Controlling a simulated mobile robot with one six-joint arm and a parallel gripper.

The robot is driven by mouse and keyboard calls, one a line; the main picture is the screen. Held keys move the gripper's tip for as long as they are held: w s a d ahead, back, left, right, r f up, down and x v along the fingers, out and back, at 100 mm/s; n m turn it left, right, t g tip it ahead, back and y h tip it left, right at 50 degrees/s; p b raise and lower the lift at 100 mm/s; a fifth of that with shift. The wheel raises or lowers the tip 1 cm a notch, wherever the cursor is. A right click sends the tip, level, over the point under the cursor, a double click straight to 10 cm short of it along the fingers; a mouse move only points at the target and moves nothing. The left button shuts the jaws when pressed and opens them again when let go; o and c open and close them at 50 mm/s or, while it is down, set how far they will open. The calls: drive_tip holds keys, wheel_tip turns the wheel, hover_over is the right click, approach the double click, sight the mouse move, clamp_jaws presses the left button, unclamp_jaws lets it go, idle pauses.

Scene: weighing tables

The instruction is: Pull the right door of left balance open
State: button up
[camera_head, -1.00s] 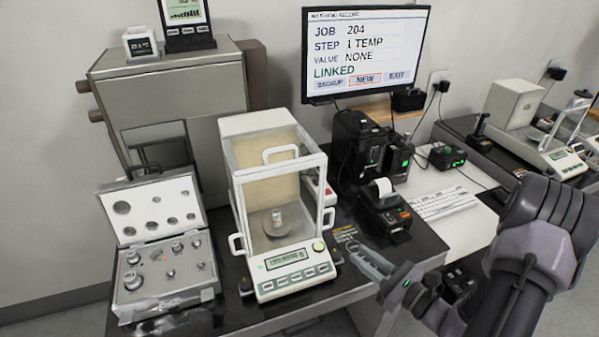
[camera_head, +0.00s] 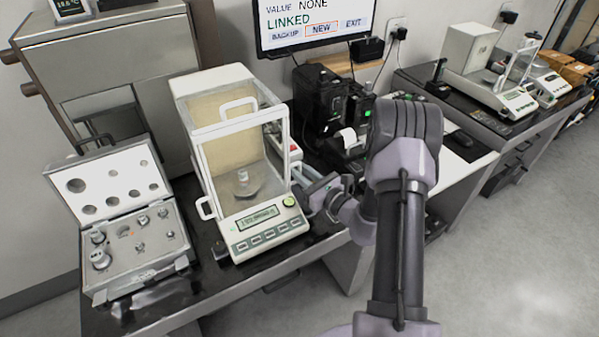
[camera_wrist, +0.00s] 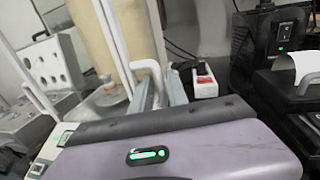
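The left balance (camera_head: 265,232) is a white unit with a clear-walled weighing chamber, and a small metal weight (camera_head: 242,177) stands on its pan. Its right door (camera_head: 275,143) is on the chamber's right side and looks closed. The white right door handle shows in the wrist view (camera_wrist: 148,66). My gripper (camera_head: 301,172) is at the balance's right side, close to this handle. In the wrist view, my gripper's two grey fingers (camera_wrist: 161,88) are apart, with the handle's lower end at or between them. I cannot tell if they touch it.
An open case of weights (camera_head: 140,240) stands left of the balance. A black printer (camera_head: 347,150) and a red-switched power strip (camera_wrist: 204,80) are close on the right. A monitor (camera_head: 315,22) is behind. A second balance (camera_head: 510,98) stands on the far right table.

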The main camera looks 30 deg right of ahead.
drive_tip(key=shift+w, duration=0.1)
clamp_jaws()
idle(1.4)
